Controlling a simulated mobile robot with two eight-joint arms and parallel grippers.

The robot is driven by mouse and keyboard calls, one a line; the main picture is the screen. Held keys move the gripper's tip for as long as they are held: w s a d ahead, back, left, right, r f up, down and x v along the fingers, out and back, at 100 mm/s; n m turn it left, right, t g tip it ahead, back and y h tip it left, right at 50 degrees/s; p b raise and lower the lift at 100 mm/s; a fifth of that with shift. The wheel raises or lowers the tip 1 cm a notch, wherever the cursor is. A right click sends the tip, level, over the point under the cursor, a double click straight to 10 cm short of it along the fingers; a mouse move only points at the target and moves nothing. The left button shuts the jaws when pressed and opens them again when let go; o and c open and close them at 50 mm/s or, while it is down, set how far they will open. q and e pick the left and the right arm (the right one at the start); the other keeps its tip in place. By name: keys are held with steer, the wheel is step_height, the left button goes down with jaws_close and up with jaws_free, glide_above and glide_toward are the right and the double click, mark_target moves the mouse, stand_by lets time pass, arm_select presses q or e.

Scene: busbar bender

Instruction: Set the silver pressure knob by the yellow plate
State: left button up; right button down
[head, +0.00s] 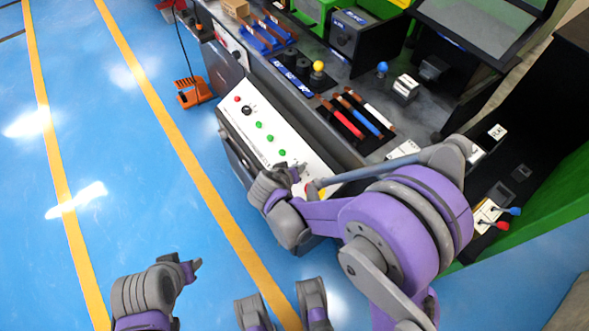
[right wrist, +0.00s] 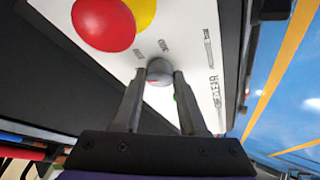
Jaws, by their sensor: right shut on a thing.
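The silver knob (right wrist: 160,73) shows in the right wrist view on a white panel (right wrist: 180,40), with a small red mark on its face. The yellow plate (right wrist: 143,10) is close above it, partly behind a large red button (right wrist: 103,24). My right gripper (right wrist: 158,80) has its two fingers on either side of the knob, shut on it. In the head view my right gripper (head: 296,178) is at the near end of the sloped control panel (head: 258,112), and the arm hides the knob. My left gripper (head: 194,268) is over the blue floor, away from the panel; its fingers are too small to read.
The sloped panel carries several green buttons (head: 270,138), a black knob (head: 247,110) and a small red button. Red, blue and white handled bars (head: 360,115) lie on the machine top behind. An orange foot pedal (head: 195,93) stands on the floor. Floor at left is clear.

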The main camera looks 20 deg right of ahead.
steer(key=m+h, duration=0.1)
steer(key=m, duration=0.1)
steer(key=m+h, duration=0.1)
steer(key=m, duration=0.2)
steer(key=shift+a+g, duration=0.2)
steer(key=shift+g, duration=0.2)
steer(key=shift+w+f+m+g+h, duration=0.1)
steer(key=shift+m+g+h, duration=0.45)
steer(key=shift+m, duration=1.45)
steer(key=shift+c, duration=2.2)
jaws_free()
steer(key=p+v, duration=0.1)
steer(key=v, duration=1)
steer(key=shift+p, duration=0.4)
steer(key=shift+w+f, duration=0.1)
